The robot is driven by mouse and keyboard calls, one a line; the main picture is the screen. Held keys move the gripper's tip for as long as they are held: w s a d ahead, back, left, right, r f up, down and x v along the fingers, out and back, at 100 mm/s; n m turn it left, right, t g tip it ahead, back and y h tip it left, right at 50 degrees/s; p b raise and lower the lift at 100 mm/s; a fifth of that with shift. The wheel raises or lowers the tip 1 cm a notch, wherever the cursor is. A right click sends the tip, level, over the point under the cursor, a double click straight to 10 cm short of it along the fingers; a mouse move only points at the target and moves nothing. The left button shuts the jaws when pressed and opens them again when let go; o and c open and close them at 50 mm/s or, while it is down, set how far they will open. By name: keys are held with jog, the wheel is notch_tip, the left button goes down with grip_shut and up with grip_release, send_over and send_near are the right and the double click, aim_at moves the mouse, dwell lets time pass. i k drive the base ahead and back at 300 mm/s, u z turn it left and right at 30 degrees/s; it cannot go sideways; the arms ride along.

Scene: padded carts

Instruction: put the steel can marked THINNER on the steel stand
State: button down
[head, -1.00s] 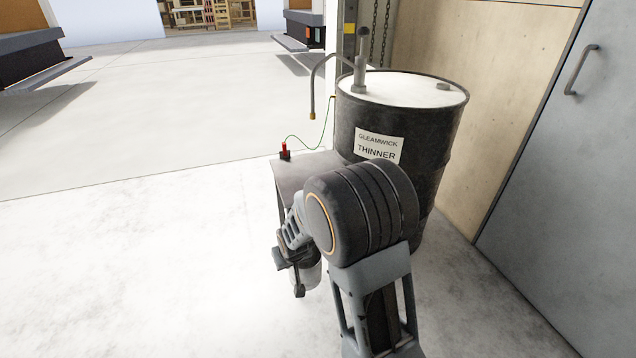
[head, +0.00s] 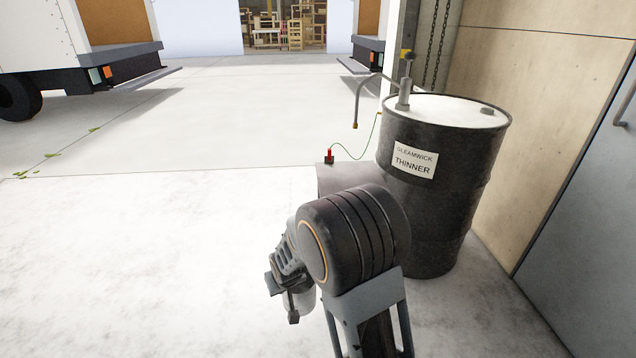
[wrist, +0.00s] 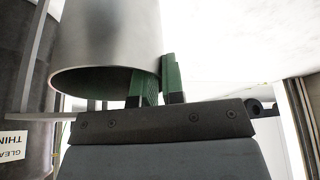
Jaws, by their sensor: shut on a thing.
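My gripper (head: 284,306) hangs low in front of my arm and is shut on a plain steel can (head: 303,300). In the wrist view the can (wrist: 110,40) is large, with its round rim toward the camera and green finger pads (wrist: 158,80) at its wall. No marking shows on the can's visible side. The steel stand (head: 340,177) is a low grey table beside the drum, beyond my gripper. My arm hides much of its top and its legs. The can is apart from the stand, on the near side.
A black drum (head: 435,215) labelled GLEAMWICK THINNER, with a pump (head: 405,92) on top, stands right of the stand. A red clamp (head: 329,156) with a green wire is at the stand's far edge. A wall and grey door are at right. Floor at left is clear; trucks stand farther back.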

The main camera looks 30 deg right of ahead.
aim_at(351, 180)
jog(key=u, duration=0.9)
jog(key=i, duration=1.15)
jog(key=z, duration=1.95)
